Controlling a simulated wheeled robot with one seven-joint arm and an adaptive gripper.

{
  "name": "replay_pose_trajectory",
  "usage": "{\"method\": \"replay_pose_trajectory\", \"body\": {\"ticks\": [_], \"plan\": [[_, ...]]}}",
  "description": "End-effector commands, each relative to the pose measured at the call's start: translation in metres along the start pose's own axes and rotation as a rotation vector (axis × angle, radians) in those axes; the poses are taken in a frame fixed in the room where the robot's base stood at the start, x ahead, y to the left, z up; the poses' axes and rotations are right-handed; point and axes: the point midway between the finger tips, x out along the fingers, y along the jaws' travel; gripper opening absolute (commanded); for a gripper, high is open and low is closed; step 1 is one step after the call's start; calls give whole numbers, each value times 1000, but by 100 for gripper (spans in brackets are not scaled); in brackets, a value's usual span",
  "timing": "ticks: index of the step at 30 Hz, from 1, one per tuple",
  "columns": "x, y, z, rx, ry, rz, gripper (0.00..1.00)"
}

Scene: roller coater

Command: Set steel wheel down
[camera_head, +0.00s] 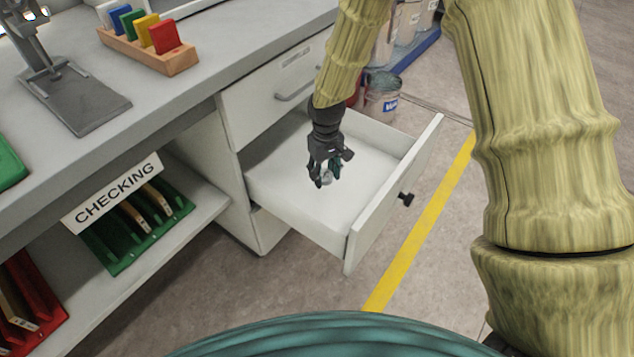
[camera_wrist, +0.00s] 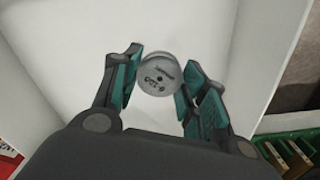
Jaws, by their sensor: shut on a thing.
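My gripper (camera_head: 326,174) is over the inside of an open white drawer (camera_head: 395,222), in the head view. The wheel also shows small between the fingers in the head view (camera_head: 327,176). The drawer floor around it looks bare. I cannot tell whether the wheel touches the drawer floor or hangs just above it.
A closed drawer (camera_head: 275,92) sits above the open one. The grey bench top (camera_head: 160,92) holds a wooden rack (camera_head: 150,50) of coloured cards. A shelf labelled CHECKING (camera_head: 115,192) is at the left. A bucket (camera_head: 382,98) stands behind the drawer.

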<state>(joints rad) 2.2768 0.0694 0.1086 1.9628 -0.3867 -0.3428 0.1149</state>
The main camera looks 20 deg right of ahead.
Motion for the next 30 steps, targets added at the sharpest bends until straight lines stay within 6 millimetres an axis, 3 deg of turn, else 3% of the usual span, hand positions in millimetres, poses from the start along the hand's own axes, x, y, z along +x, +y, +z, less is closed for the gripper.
{"method": "replay_pose_trajectory", "body": {"ticks": [7, 21, 30], "plan": [[42, 0, 1, 0, -2, 0, 17], [88, 0, 0, 0, -1, 0, 17], [90, 0, 0, 0, 0, 0, 17]]}}
